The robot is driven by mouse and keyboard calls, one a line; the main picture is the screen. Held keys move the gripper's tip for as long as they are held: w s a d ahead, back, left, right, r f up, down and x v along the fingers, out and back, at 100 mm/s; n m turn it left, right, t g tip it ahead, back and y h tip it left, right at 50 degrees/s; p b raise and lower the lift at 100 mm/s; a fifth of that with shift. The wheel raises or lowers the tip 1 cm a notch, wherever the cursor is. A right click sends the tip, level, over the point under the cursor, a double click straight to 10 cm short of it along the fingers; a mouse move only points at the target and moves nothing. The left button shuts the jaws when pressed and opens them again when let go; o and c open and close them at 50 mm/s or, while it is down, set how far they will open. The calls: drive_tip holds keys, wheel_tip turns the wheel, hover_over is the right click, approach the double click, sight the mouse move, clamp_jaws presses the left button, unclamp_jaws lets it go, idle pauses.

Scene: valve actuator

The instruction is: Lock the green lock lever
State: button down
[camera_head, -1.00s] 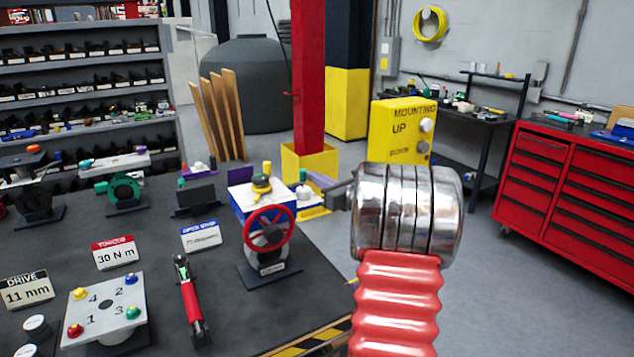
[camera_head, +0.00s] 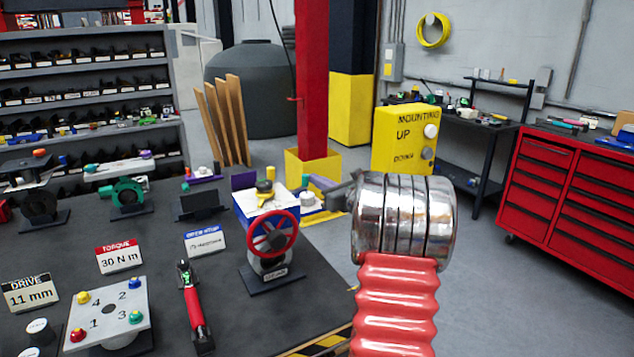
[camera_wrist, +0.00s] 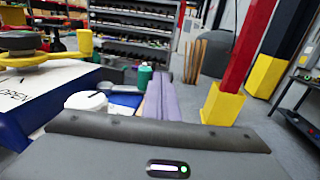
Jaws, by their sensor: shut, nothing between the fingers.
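The valve actuator has a blue box (camera_head: 243,203) with a white top, a yellow lever (camera_head: 265,190) and a red handwheel (camera_head: 272,236). A small green cylinder (camera_wrist: 145,76), possibly the lock lever's grip, stands beyond the box's corner in the wrist view. In the head view a small green cap (camera_head: 305,180) shows right of the yellow lever. My gripper (camera_head: 340,192) is shut and empty at the actuator's right side. Its dark body (camera_wrist: 150,150) fills the bottom of the wrist view. The fingertips are not clear, so I cannot tell whether they touch the green part.
The bench (camera_head: 130,235) carries a numbered button plate (camera_head: 108,312), a red torque wrench (camera_head: 194,305) and label signs. A red pillar (camera_head: 312,90) with a yellow base stands behind. A yellow MOUNTING box (camera_head: 403,138) is to the right. The floor right of the bench is clear.

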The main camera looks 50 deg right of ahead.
drive_tip(key=shift+r, duration=0.15)
wheel_tip(320, 180, up, 10)
drive_tip(key=shift+f, duration=0.2)
idle(0.4)
